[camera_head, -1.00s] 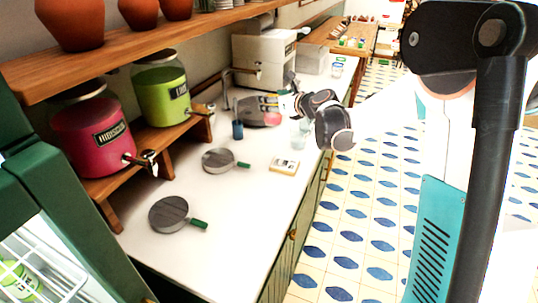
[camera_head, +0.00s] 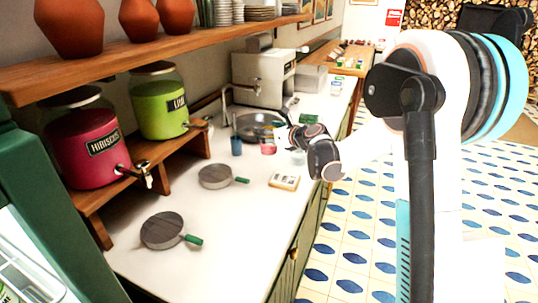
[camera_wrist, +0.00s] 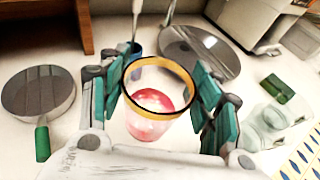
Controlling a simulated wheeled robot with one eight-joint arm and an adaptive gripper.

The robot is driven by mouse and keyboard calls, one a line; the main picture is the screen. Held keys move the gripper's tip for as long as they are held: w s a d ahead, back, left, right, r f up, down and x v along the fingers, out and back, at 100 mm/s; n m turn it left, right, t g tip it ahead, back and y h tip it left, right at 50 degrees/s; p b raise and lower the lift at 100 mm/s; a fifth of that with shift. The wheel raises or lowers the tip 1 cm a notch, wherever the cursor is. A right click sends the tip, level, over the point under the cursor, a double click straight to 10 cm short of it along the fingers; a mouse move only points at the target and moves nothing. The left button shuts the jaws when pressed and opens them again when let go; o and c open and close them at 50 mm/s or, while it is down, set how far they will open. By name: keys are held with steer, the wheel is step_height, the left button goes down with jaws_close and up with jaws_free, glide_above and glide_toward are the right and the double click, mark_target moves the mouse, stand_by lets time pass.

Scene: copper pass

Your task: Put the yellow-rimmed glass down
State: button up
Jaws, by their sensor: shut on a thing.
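The yellow-rimmed glass (camera_wrist: 158,100) stands between the teal fingers of my gripper (camera_wrist: 160,95) in the wrist view, with pink-red contents inside. My gripper is shut on its sides. In the head view, the glass (camera_head: 268,146) shows as a small pink shape beside my gripper (camera_head: 280,142), over the far part of the white counter. It looks roughly upright. I cannot tell whether its base touches the counter.
A blue cup (camera_head: 236,146) stands just left of the glass. A large round pan (camera_wrist: 200,50) lies behind it.

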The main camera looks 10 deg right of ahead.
mark_target(274, 149)
steer(key=shift+f+b, duration=1.05)
steer(key=shift+f, duration=2.35)
steer(key=shift+f, duration=0.15)
steer(key=o, duration=1.7)
steer(key=shift+c, duration=0.2)
steer(key=shift+s+r, duration=0.1)
steer(key=shift+r, duration=0.15)
steer(key=p+v, duration=0.3)
steer(key=v, duration=0.9)
steer(key=shift+d+f, duration=0.1)
